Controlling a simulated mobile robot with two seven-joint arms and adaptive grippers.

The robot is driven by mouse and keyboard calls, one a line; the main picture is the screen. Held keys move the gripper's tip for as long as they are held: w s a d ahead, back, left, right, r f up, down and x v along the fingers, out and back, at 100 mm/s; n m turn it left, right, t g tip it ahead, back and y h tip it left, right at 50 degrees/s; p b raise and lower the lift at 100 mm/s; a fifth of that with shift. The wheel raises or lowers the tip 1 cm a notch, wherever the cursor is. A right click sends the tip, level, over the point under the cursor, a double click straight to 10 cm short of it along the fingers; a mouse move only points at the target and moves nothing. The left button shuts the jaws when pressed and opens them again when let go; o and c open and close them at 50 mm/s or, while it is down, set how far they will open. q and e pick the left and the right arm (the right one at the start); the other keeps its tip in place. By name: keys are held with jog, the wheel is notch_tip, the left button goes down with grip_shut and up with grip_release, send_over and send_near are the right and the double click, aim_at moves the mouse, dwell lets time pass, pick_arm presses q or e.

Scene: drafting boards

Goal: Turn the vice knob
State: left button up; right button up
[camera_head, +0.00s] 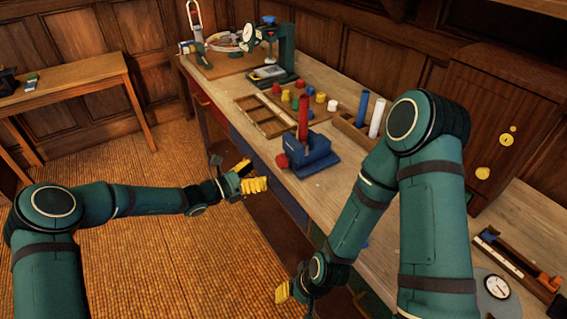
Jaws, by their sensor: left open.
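A blue vice (318,158) stands near the front edge of the workbench. A red knob (282,161) sits on its left side, towards the bench edge. A red cylinder (304,115) stands upright at the vice; whether its jaws clamp it I cannot tell. My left gripper (250,178), with yellow fingers, is open and empty just off the bench's front edge, to the left of the knob and apart from it. My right gripper (284,292) hangs low in front of the bench; only a yellow tip shows, so its opening is unclear.
The workbench (345,205) carries a wooden divided tray (264,117), several coloured pegs (301,85), a green press (285,50) and a rack with a blue cylinder (362,107) and a white cylinder (377,118). A gauge (497,287) lies at lower right. The floor at left is clear.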

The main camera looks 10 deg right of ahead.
aim_at(278, 164)
pick_arm(q)
jog(key=b+x, duration=0.1)
jog(key=x, duration=0.8)
jog(key=shift+f, duration=0.1)
jog(key=c, duration=1.2)
